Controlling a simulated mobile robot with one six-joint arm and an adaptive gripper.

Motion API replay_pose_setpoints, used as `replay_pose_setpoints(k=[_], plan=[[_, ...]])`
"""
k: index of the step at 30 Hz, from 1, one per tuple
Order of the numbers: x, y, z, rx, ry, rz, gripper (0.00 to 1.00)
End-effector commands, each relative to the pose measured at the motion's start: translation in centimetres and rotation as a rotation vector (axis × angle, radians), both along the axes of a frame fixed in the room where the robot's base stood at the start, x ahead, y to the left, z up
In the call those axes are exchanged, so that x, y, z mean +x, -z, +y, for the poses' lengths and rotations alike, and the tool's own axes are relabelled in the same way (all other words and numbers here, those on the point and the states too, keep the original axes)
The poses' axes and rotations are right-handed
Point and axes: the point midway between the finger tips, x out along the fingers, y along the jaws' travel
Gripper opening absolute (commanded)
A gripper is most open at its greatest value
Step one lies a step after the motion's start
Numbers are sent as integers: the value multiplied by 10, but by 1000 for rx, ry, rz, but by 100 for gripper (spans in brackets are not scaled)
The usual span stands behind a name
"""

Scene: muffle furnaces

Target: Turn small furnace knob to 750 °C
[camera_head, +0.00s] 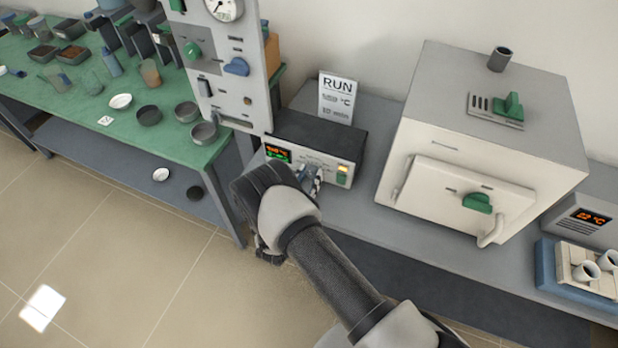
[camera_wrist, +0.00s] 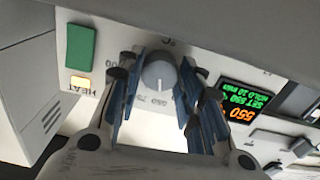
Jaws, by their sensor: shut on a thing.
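The grey knob (camera_wrist: 158,76) sits on the light front panel of a control box (camera_head: 318,133), seen upside down in the wrist view. My gripper (camera_wrist: 160,66) has its blue-grey fingers on both sides of the knob and is shut on it. In the head view my gripper (camera_head: 311,180) is at the box front, and my arm and fingers hide the knob. The display (camera_wrist: 238,100) shows an orange 550 and green text that appears to read SET 550 °C, HOLD 10 min. Some dial numbers are hidden behind the fingers.
A green switch (camera_wrist: 80,46) and a lit HEAT lamp (camera_wrist: 81,84) sit beside the knob. A RUN sign (camera_head: 337,97) stands behind the box. A white furnace (camera_head: 480,140) is to the right, and a tall panel (camera_head: 222,75) to the left.

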Motion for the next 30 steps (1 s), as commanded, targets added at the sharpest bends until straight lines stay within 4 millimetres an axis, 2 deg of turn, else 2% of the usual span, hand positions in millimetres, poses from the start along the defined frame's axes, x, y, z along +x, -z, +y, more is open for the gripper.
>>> replay_pose_setpoints(k=[8,30], plan=[[0,1,0,45,1,-16,10],[0,1,0,450,1,-162,10]])
